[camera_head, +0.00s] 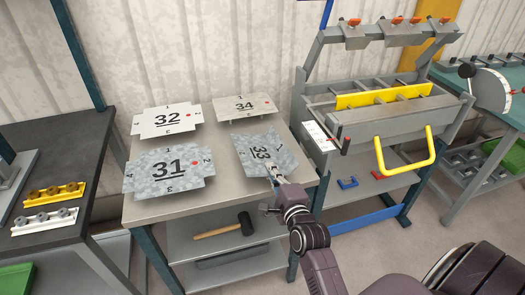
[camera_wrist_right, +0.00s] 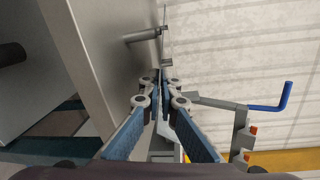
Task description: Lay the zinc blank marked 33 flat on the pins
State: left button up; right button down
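The zinc blank marked 33 (camera_head: 253,141) is a mottled grey sheet over the front right of the grey table, turned askew to the other blanks. My right gripper (camera_head: 274,174) is at its near edge. In the right wrist view the two blue-padded fingers (camera_wrist_right: 161,92) are close together at the tips, around the thin sheet, which shows edge-on (camera_wrist_right: 165,18). Short grey pins (camera_wrist_right: 140,38) stand out from the table top beside the sheet. I cannot tell whether the sheet touches them. My left gripper is not in view.
Blanks 32 (camera_head: 165,120), 31 (camera_head: 168,172) and 34 (camera_head: 246,106) are on the same table (camera_head: 222,196). A mallet (camera_head: 222,230) lies on the shelf below. The bender with its yellow handle (camera_head: 407,168) stands right. A dark bench (camera_head: 75,150) stands left.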

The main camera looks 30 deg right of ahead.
jog(key=shift+a+r+p, duration=0.1)
jog(key=shift+r+p, duration=0.35)
jog(key=shift+r, duration=0.05)
jog(key=shift+s+a+r, duration=0.1)
jog(key=shift+s+r, duration=0.05)
jog(key=shift+s, duration=0.15)
jog(key=p+v, duration=0.3)
jog(key=v, duration=0.3)
jog(key=shift+r+p, duration=0.3)
jog(key=shift+r, duration=0.1)
jog(key=shift+s, duration=0.1)
